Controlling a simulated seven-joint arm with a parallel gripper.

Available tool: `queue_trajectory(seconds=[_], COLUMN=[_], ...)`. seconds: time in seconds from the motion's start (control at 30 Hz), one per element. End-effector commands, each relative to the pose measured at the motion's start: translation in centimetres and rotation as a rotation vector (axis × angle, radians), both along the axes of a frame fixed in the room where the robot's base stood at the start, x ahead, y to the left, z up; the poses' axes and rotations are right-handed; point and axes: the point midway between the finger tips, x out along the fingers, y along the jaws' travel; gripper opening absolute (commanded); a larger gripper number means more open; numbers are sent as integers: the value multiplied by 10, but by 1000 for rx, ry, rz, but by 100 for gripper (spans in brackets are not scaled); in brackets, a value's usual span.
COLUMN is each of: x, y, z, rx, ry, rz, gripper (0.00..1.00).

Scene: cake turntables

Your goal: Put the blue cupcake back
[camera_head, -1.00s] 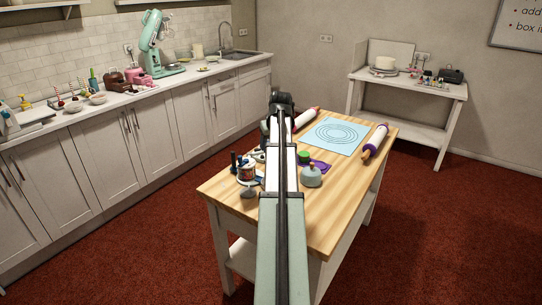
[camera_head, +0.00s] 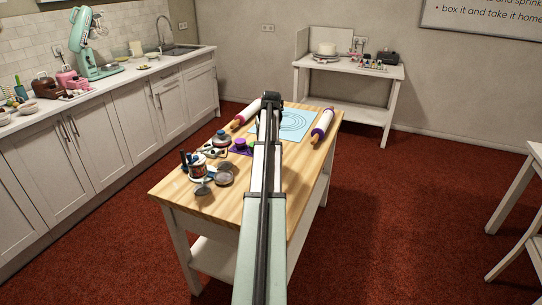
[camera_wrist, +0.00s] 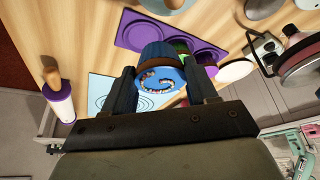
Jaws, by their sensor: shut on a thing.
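The blue cupcake (camera_wrist: 160,82), with blue frosting, coloured sprinkles and a dark blue wrapper, is held between the two fingers of my gripper (camera_wrist: 159,65) in the wrist view. The gripper is shut on it. The purple moulded tray (camera_wrist: 132,30) lies on the wooden table beyond the cupcake, with a green item (camera_wrist: 181,46) by it, partly hidden. The cupcake is hidden there.
The wooden table (camera_head: 185,190) also holds a blue mat (camera_head: 298,121), two rolling pins (camera_head: 322,125) and several tools and jars at its left. A white side table (camera_head: 400,72) with a cake stands at the back. Red carpet is clear between.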

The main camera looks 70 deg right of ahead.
Motion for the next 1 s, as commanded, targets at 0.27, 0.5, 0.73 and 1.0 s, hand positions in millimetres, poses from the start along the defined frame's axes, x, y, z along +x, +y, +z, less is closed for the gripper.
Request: queue_trajectory(seconds=[0.27, 0.5, 0.73, 1.0], x=[3, 3, 2, 2], y=[-58, -60, -59, -59], z=[6, 7, -13, -52], rx=[-2, -1, 2, -1], ry=[0, -1, 0, -1], rz=[-309, -436, -454, -452], gripper=[22, 22, 22, 22])
